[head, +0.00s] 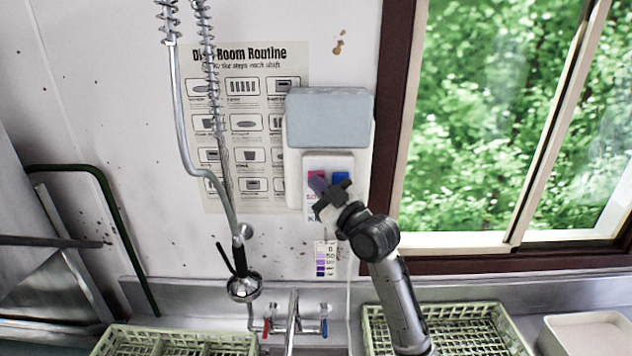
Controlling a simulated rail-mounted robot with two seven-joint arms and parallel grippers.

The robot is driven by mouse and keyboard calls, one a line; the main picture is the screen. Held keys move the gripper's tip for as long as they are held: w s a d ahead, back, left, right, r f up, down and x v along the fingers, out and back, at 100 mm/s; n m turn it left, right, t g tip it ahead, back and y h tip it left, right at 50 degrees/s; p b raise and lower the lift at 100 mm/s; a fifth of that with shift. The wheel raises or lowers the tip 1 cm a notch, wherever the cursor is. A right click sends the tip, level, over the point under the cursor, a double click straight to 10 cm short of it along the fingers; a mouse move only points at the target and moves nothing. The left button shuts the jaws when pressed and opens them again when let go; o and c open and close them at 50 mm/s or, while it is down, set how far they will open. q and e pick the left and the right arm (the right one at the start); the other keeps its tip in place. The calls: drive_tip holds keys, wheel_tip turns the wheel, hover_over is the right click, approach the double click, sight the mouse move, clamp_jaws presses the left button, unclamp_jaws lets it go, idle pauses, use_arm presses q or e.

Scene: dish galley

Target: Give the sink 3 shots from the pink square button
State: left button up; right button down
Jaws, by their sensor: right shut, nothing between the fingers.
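The pink square button (315,176) is on the white dispenser panel (293,187) on the wall, left of a blue button (341,178). My right gripper (322,186) is shut and empty, its tips in front of the buttons and covering part of the pink one. I cannot tell whether the fingertips touch it. The sink itself is mostly out of view below; its tap (290,322) with red and blue handles shows at the bottom. My left gripper is not in view.
A spray hose with its head (244,287) hangs left of the panel. Green racks stand at the bottom left (180,338) and bottom right (478,318). A pale tray (588,334) is at the right corner. A window (500,120) is at the right.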

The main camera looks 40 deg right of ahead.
drive_tip(key=shift+s+a, duration=0.55)
drive_tip(key=shift+s, duration=0.15)
drive_tip(key=shift+p, duration=0.3)
drive_tip(key=shift+w+d, duration=0.1)
drive_tip(key=shift+w, duration=0.05)
drive_tip(key=shift+w+d, duration=0.15)
drive_tip(key=shift+w, duration=0.05)
idle(0.6)
